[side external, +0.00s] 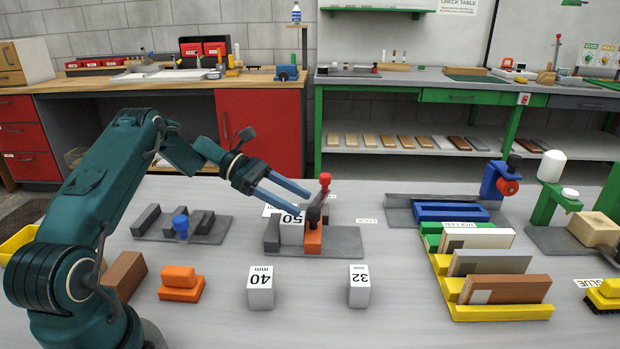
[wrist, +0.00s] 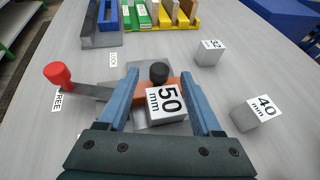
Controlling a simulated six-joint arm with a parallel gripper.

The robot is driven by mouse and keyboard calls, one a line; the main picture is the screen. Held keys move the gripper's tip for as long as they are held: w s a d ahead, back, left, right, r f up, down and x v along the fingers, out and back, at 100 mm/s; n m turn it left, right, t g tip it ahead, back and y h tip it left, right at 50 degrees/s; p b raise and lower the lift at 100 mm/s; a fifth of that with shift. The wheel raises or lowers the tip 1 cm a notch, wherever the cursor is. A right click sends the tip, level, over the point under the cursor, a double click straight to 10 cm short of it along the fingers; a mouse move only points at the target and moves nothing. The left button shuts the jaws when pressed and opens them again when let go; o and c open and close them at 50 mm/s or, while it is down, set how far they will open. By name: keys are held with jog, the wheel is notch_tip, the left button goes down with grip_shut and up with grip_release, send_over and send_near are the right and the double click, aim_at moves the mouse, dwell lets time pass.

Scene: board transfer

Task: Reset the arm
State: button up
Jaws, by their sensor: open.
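My gripper (side external: 292,190) is open, with its two blue fingers apart and nothing held. It is above and to the left of the clamp fixture (side external: 345,240), which has a red-knobbed lever (side external: 325,178) standing up and an orange block (side external: 313,240). A grey block labelled 50 mm (side external: 291,232) sits in the fixture. In the wrist view the 50 mm block (wrist: 167,103) shows between the fingers (wrist: 160,85), and the red knob (wrist: 58,75) lies to their left, by a FREE label. Whether the fingers touch anything is unclear; they look apart from the block.
Grey blocks labelled 40 mm (side external: 261,288) and 32 mm (side external: 359,286) stand in front. A yellow rack (side external: 500,312) with boards stands right, a blue-topped fixture (side external: 450,212) behind it. Orange (side external: 181,284) and brown (side external: 125,275) blocks lie near my arm.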

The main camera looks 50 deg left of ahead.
jog(key=shift+d+r, duration=0.15)
jog(key=shift+d, duration=0.1)
jog(key=d+r, duration=0.1)
jog(key=r+m, duration=0.1)
jog(key=r, duration=0.1)
jog(key=w+d+r+m, duration=0.1)
jog(key=shift+d+r+g, duration=0.2)
jog(key=shift+d+g, duration=0.15)
jog(key=shift+g, duration=0.05)
jog(key=s+d+r+m+g+y, duration=0.3)
jog(key=s+d+r+m, duration=0.6)
jog(key=d, duration=0.4)
jog(key=s+d+m+y, duration=0.2)
jog(key=s+m+y, duration=0.15)
jog(key=s, duration=0.35)
jog(key=s+a+f+m+t+y, duration=0.2)
jog(key=s+a+f+m+y, duration=0.3)
jog(key=m, duration=0.4)
jog(key=s+a, duration=0.1)
jog(key=s, duration=0.1)
jog(key=shift+s+t, duration=0.3)
jog(key=shift+s, duration=0.1)
